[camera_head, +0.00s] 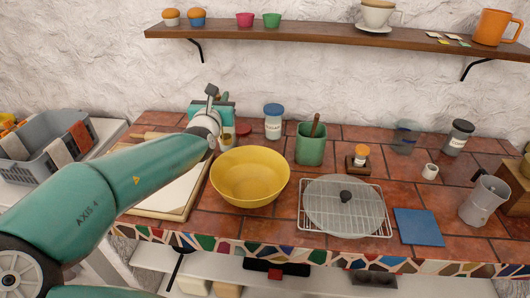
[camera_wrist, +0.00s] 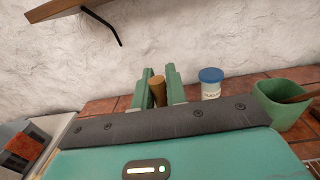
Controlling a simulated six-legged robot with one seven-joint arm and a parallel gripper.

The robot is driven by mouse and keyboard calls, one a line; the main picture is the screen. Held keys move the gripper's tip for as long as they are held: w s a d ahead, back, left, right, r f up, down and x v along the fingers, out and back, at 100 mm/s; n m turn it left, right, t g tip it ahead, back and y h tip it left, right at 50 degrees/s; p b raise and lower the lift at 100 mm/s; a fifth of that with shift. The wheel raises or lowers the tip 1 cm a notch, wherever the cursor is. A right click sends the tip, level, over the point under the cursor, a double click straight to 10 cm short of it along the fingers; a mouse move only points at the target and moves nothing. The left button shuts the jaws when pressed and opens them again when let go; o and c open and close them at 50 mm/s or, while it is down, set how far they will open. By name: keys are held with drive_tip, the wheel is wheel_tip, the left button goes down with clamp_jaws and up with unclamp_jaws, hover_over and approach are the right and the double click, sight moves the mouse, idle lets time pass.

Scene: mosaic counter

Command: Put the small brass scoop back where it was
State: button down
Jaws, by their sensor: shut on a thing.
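My gripper (camera_wrist: 159,78) shows in the wrist view with its two green fingers shut on a small brass-brown thing, which I take to be the small brass scoop (camera_wrist: 158,93). Only a short rounded part of it shows between the fingers; the rest is hidden. In the head view my gripper (camera_head: 226,108) is at the back left of the counter, beyond the yellow bowl. My arm and wrist hide most of the fingers there. A small brass-coloured piece (camera_head: 227,140) shows just below the hand; I cannot tell whether it is part of the scoop.
A yellow bowl (camera_head: 250,178), a blue-lidded jar (camera_head: 273,122) and a green crock (camera_head: 310,145) stand close right of my gripper. A pale board (camera_head: 165,193) lies under my arm. A wire rack (camera_head: 345,207) and blue mat (camera_head: 419,226) lie in front. A shelf (camera_head: 330,36) runs above.

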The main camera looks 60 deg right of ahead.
drive_tip(key=s+d+r+m+g+h, duration=0.15)
drive_tip(key=s+d+g, duration=0.3)
drive_tip(key=s, duration=0.75)
drive_tip(key=w+d+f, duration=0.8)
drive_tip(key=d+f, duration=0.3)
drive_tip(key=f, duration=0.2)
drive_tip(key=shift+w+f+m+t, duration=0.25)
drive_tip(key=shift+w+m+t, duration=0.05)
drive_tip(key=shift+m+t, duration=0.15)
drive_tip(key=shift+f, duration=0.15)
drive_tip(key=c, duration=1.4)
unclamp_jaws()
drive_tip(key=v, duration=1.2)
